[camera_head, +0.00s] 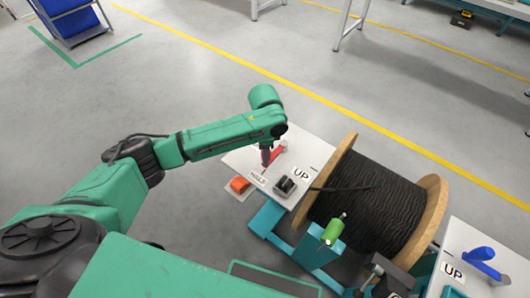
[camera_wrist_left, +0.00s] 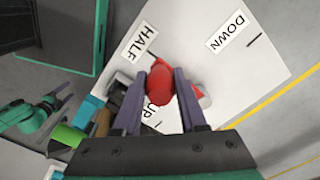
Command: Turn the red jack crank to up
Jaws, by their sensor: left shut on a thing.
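The red jack crank (camera_head: 277,152) is on a white panel (camera_head: 240,160) beside the cable reel. Its red grip (camera_wrist_left: 160,85) shows between my left fingers in the left wrist view. My left gripper (camera_head: 266,157) points down at the panel and is shut on the crank's grip. The wrist view shows labels HALF (camera_wrist_left: 139,43), DOWN (camera_wrist_left: 231,32) and UP (camera_wrist_left: 157,112), the last partly covered by my fingers. The crank's arm runs from the grip to the right in that view, partly behind a finger.
A large black cable reel (camera_head: 365,200) with wooden flanges stands right of the panel. A blue crank (camera_head: 480,254) sits on another panel beyond it. A green cylinder (camera_head: 333,231) and an orange part (camera_head: 240,184) are close by.

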